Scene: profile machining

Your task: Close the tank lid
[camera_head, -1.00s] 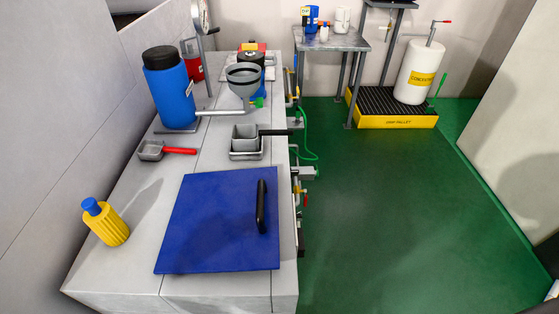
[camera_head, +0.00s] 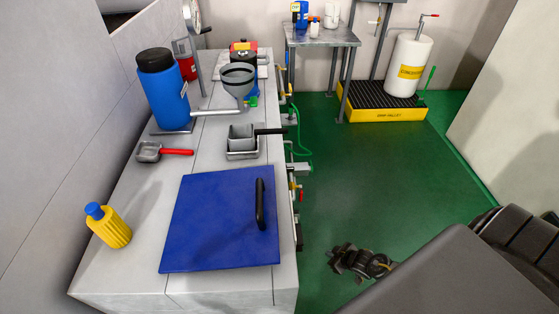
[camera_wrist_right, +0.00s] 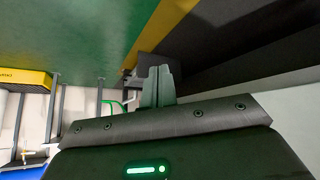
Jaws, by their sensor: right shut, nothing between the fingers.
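The blue tank lid (camera_head: 215,222) lies flat on the near end of the grey tank top, with a black bar handle (camera_head: 260,204) near its right edge. It looks closed down, with no gap that I can see. My right gripper (camera_head: 362,262) is over the green floor to the right of the tank, apart from the lid and handle. In the right wrist view its fingers (camera_wrist_right: 158,86) are together with nothing between them. My left gripper is in neither view.
A yellow bottle (camera_head: 108,226) stands left of the lid. A red-handled scoop (camera_head: 150,152), a blue drum (camera_head: 162,92), a funnel (camera_head: 238,80) and grey square pans (camera_head: 243,142) stand behind it. Valves and green hose line the tank's right side.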

